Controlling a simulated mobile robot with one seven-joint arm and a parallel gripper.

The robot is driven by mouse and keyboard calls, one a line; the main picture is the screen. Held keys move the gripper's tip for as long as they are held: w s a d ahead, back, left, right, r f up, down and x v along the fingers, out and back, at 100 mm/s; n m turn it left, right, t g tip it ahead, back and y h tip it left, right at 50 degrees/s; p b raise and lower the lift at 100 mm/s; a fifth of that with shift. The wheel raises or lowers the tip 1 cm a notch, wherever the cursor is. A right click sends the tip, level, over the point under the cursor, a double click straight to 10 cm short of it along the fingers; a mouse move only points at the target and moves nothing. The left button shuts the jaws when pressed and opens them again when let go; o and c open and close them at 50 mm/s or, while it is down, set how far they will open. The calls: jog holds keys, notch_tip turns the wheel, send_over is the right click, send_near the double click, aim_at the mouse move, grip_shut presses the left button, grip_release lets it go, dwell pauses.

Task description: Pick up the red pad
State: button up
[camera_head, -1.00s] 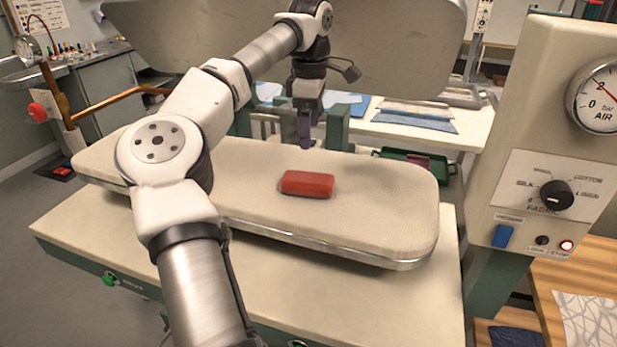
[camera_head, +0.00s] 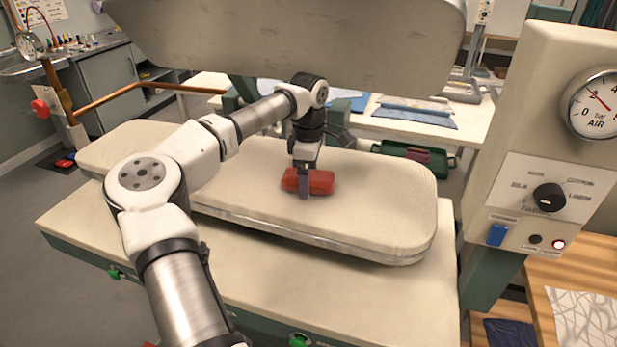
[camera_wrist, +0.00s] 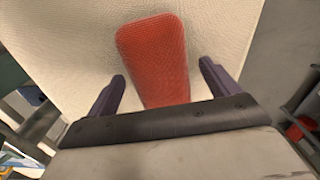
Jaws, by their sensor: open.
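The red pad (camera_head: 320,182) lies flat on the cream padded pressing board (camera_head: 390,205). My gripper (camera_head: 304,190) is lowered over the pad in the head view and hides part of its middle and left. In the wrist view the red pad (camera_wrist: 155,60) runs lengthwise away from me, its near end between the two purple fingers of my gripper (camera_wrist: 165,85). The fingers are apart, with a gap between each one and the pad's sides. Whether the fingertips touch the board cannot be told.
A large grey upper press plate (camera_head: 290,40) hangs above and behind my arm. A control column (camera_head: 545,130) with a gauge and dial stands at the right. A copper-coloured bar (camera_head: 150,95) reaches in from the left. The board's right part is clear.

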jog(key=shift+c, duration=0.5)
jog(key=c, duration=1.1)
jog(key=shift+o, duration=0.2)
notch_tip(320, 180, up, 9)
jog(key=shift+f+b, duration=0.1)
jog(key=shift+b, duration=1)
jog(key=shift+r, duration=0.5)
